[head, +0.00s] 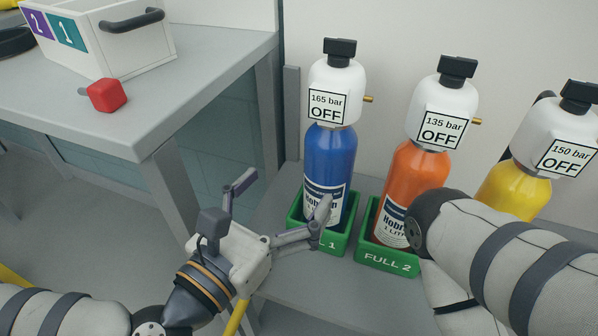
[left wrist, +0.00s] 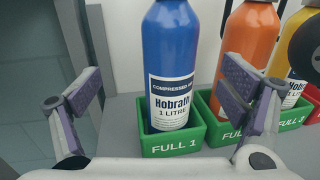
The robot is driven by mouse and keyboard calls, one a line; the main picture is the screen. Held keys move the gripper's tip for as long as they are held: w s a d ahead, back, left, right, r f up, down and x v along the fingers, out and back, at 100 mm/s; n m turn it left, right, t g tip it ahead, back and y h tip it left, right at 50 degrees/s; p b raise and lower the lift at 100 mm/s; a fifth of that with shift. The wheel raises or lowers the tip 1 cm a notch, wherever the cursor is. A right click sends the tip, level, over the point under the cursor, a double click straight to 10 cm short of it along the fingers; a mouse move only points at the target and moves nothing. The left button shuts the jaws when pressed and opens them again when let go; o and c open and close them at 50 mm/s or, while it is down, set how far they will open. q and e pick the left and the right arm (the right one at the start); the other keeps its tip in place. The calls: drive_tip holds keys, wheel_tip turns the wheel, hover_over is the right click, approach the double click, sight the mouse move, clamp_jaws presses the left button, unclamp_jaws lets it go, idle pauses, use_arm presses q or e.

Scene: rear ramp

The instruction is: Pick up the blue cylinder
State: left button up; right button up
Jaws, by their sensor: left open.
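The blue cylinder (head: 329,165) stands upright in a green tray (head: 334,243) labelled FULL 1. It has a white top with a black knob and a sign reading 165 bar OFF. My left gripper (head: 281,195) is open and empty, in front of the cylinder and a little to its left in the head view. In the left wrist view the blue cylinder (left wrist: 171,65) stands beyond and between the two open fingers (left wrist: 160,98), apart from them. My right gripper is not in view; my right arm crosses the lower right of the head view.
An orange cylinder (head: 417,178) stands in the green FULL 2 tray (head: 387,261) close by on the right. A yellow cylinder (head: 513,190) is partly behind my right arm.

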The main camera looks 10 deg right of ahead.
sight(332, 156)
use_arm(q)
drive_tip(key=x, duration=0.7)
drive_tip(key=s+d+x, duration=0.1)
drive_tip(key=x, duration=0.2)
drive_tip(key=shift+w+d+p, duration=0.1)
drive_tip(key=shift+d+p, duration=0.15)
drive_tip(key=shift+p, duration=0.1)
drive_tip(key=shift+w+d, duration=0.2)
drive_tip(key=shift+w, duration=0.1)
drive_tip(key=c, duration=1.6)
drive_tip(key=shift+r, duration=0.25)
drive_tip(key=c, duration=0.4)
drive_tip(key=shift+c, duration=0.2)
